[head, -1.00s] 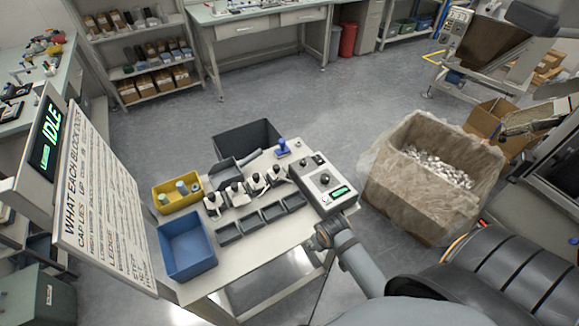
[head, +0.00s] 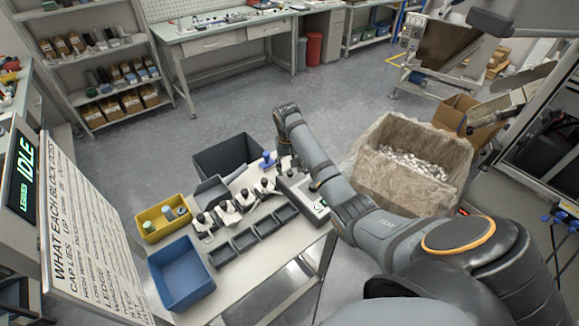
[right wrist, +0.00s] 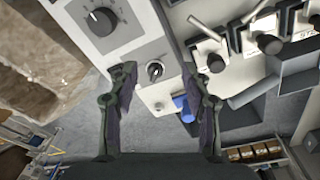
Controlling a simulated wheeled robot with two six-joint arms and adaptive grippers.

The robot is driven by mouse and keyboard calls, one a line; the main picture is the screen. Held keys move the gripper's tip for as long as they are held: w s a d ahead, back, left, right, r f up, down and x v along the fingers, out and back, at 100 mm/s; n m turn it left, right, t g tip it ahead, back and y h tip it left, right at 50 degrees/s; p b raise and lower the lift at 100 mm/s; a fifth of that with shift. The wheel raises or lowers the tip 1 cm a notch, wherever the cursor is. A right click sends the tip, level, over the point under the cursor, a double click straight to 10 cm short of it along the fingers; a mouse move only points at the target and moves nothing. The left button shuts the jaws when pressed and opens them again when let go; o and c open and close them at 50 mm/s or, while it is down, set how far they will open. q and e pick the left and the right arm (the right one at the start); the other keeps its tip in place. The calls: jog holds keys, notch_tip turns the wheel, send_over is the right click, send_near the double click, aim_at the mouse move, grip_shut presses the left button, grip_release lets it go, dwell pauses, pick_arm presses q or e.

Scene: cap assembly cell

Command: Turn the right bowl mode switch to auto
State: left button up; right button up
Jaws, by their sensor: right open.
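The control box (head: 300,193) stands at the right end of the bench, partly hidden behind my right arm in the head view. In the right wrist view its pale face carries a large dark dial (right wrist: 101,21) and a small black switch knob (right wrist: 155,71) with a light pointer mark. Its label is not readable. My right gripper (right wrist: 158,74) is open and empty, with one finger on each side of the small knob in the picture. Contact does not show. In the head view my right gripper (head: 284,152) hangs over the box's far end. My left gripper is out of view.
Several black-handled fixtures (head: 246,198) and grey trays (head: 245,238) lie left of the box. A blue-handled thing (head: 267,160) stands just beyond it. Blue (head: 182,275) and yellow (head: 152,217) bins sit further left. A lined carton (head: 385,180) stands right.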

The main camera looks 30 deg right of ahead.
aim_at(290, 171)
jog(key=w+d+r+m, duration=0.1)
jog(key=w+d+r, duration=0.2)
jog(key=r, duration=0.1)
jog(key=shift+y, duration=0.3)
jog(key=f, duration=0.6)
jog(key=f+p, duration=0.1)
jog(key=f, duration=0.3)
jog(key=shift+w+a+f, duration=0.1)
jog(key=shift+w+a, duration=0.1)
jog(key=shift+w, duration=0.05)
jog(key=shift+c, duration=0.2)
grip_shut()
